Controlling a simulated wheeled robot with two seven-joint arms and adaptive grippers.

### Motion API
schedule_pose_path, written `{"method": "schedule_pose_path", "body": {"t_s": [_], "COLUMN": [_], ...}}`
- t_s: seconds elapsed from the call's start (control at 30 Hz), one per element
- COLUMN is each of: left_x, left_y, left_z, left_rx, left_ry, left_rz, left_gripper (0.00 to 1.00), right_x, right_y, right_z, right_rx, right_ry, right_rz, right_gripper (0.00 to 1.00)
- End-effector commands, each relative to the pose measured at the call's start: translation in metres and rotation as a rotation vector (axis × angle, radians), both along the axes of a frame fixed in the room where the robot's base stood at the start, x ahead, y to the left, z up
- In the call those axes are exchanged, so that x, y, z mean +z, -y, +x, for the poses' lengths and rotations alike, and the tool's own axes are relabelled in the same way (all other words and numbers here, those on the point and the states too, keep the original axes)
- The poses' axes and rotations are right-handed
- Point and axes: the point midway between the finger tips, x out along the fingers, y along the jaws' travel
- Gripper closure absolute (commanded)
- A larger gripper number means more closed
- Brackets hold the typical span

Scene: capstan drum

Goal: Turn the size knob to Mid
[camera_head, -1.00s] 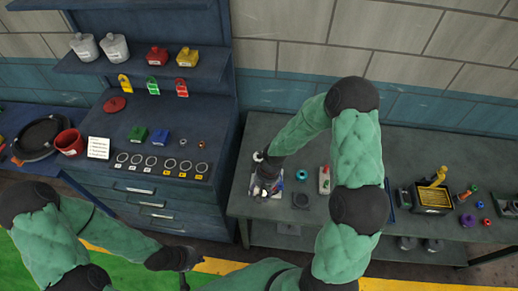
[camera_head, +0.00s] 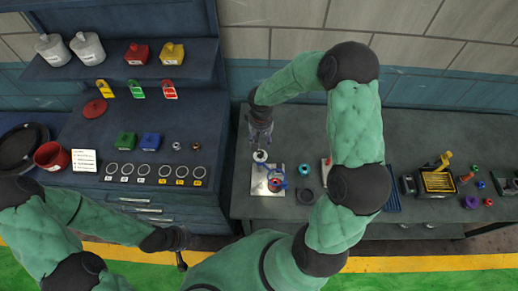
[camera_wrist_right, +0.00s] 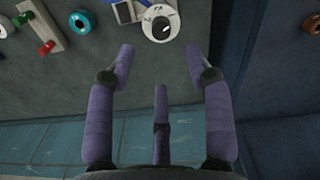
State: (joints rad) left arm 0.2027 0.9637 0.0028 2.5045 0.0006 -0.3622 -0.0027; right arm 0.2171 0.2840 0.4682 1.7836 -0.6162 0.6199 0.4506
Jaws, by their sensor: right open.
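A pale panel (camera_head: 257,184) lies on the right-hand bench, with a white round dial (camera_head: 260,156) at its far edge and a blue and red round part (camera_head: 276,184) on it. The dial also shows in the right wrist view (camera_wrist_right: 160,22), with a dark centre; its markings are too small to read, so I cannot tell its setting. My right gripper (camera_wrist_right: 160,58) is open and empty, its fingertips just short of the dial in that view. It also shows in the head view (camera_head: 260,143), beyond the panel. My left gripper (camera_head: 182,250) hangs low at left, away from the panel; its jaws are unclear.
A blue-green ring (camera_head: 304,169) and a dark square block (camera_head: 305,195) lie right of the panel. A red and white part (camera_head: 327,170) is partly behind my right arm. The blue cabinet (camera_head: 212,130) stands close on the left. The bench behind is clear.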

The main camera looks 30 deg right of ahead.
Motion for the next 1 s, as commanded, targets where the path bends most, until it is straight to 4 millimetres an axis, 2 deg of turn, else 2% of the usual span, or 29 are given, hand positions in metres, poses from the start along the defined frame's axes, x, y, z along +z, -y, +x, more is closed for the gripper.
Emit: {"method": "schedule_pose_path", "body": {"t_s": [0.3,0.5,0.7,0.97,1.0], "left_x": [0.006,0.008,0.009,0.009,0.009], "left_y": [0.0,0.0,0.0,0.0,0.0], "left_z": [0.001,0.001,0.001,0.001,0.001], "left_rx": [0.001,0.001,0.001,0.001,0.001], "left_ry": [0.002,0.002,0.002,0.002,0.002], "left_rz": [0.0,0.0,0.0,0.0,0.0], "left_gripper": [1.0,1.0,1.0,1.0,1.0], "right_x": [-0.056,-0.083,-0.094,-0.095,-0.095], "right_y": [0.0,0.0,0.0,0.0,0.0], "right_z": [-0.001,0.0,0.0,0.0,0.0], "right_rx": [0.001,0.001,0.001,0.001,0.001], "right_ry": [-0.004,-0.002,0.0,0.0,0.0], "right_rz": [0.002,0.001,0.002,0.002,0.002], "right_gripper": [0.48,0.48,0.48,0.48,0.54]}}
